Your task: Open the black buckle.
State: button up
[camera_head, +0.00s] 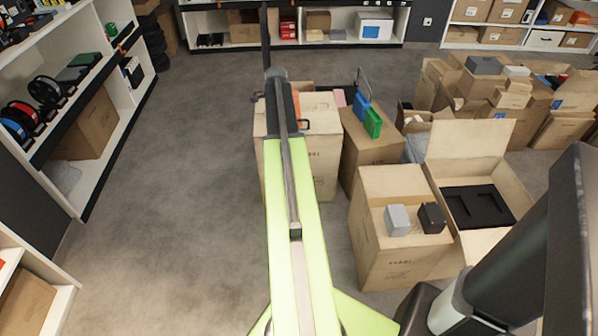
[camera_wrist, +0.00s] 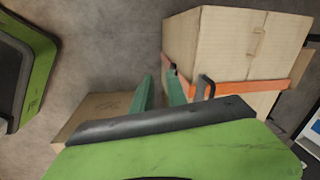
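In the wrist view an orange strap (camera_wrist: 245,88) runs around a tall tan carton (camera_wrist: 225,45). A black buckle (camera_wrist: 206,84) with a raised, loop-like lever stands on the strap. My gripper (camera_wrist: 158,82) has two teal fingers, apart with floor visible between them. The right finger is just left of the buckle and hides part of the strap's end; I cannot tell whether it touches. In the head view the carton (camera_head: 320,150) is partly behind my arm, and the black buckle (camera_head: 304,126) shows just right of the arm. The fingers are not clear there.
A carton (camera_head: 368,150) with blue and green items stands right of the strapped one. Nearer right is a carton (camera_head: 375,255) with grey and black boxes, beside an open carton (camera_head: 470,150). Shelves (camera_head: 95,165) line the left. The floor (camera_head: 180,180) between is clear.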

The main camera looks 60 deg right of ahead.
jog(key=s+d+f+m, duration=0.3)
jog(key=s+d, duration=0.2)
jog(key=d, duration=0.2)
notch_tip(320, 180, down, 16)
jog(key=w+d+b, duration=0.1)
jog(key=d+b, duration=0.1)
jog(key=b, duration=1.5)
jog(key=shift+w+f+b, duration=0.2)
jog(key=shift+w+b, duration=0.15)
jog(key=shift+b, duration=0.05)
grip_shut()
